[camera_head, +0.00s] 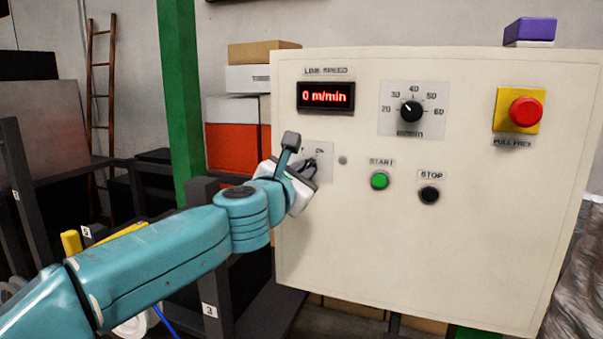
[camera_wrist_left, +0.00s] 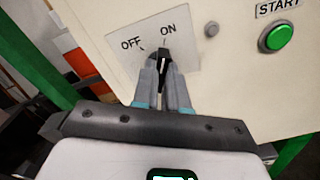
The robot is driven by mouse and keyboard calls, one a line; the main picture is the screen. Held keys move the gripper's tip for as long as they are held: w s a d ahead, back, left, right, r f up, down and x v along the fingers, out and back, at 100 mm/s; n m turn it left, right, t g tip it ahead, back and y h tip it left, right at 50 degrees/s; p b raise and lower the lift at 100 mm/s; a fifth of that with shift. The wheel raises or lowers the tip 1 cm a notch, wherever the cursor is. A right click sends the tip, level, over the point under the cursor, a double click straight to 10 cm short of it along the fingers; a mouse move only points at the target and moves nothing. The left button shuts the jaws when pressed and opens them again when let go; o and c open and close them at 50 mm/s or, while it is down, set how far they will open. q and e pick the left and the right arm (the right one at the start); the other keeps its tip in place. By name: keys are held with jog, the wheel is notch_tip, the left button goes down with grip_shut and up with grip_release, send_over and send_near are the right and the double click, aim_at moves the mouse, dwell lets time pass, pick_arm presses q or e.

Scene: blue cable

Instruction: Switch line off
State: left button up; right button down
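The control panel (camera_head: 300,240) fills the right of the head view. Its OFF/ON switch plate (camera_head: 325,155) is on the left, below the speed display (camera_head: 326,97), which reads 0 m/min. The plate also shows in the wrist view (camera_wrist_left: 125,45), with a black switch knob (camera_wrist_left: 163,56) pointing towards ON. My left gripper (camera_head: 306,168) is at this switch. In the wrist view its two grey fingers (camera_wrist_left: 165,76) lie on either side of the knob, close against it. The fingers partly hide the knob. My right gripper is not in view.
Right of the switch are a green START button (camera_head: 379,180), a black STOP button (camera_head: 429,194), a speed dial (camera_head: 411,111) and a red emergency button (camera_head: 526,111). A green post (camera_head: 180,90) and stacked boxes (camera_head: 235,135) stand left of the panel.

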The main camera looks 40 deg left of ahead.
pick_arm(q)
jog(key=shift+n, duration=0.3)
grip_shut()
jog(key=n+b, duration=0.3)
jog(key=n, duration=0.8)
jog(key=shift+n, duration=0.3)
jog(key=o, duration=0.7)
grip_release()
jog(key=shift+b, duration=0.3)
jog(key=b+v, duration=0.3)
jog(key=v, duration=1.3)
jog(key=shift+s+d, duration=0.1)
jog(key=shift+s, duration=0.05)
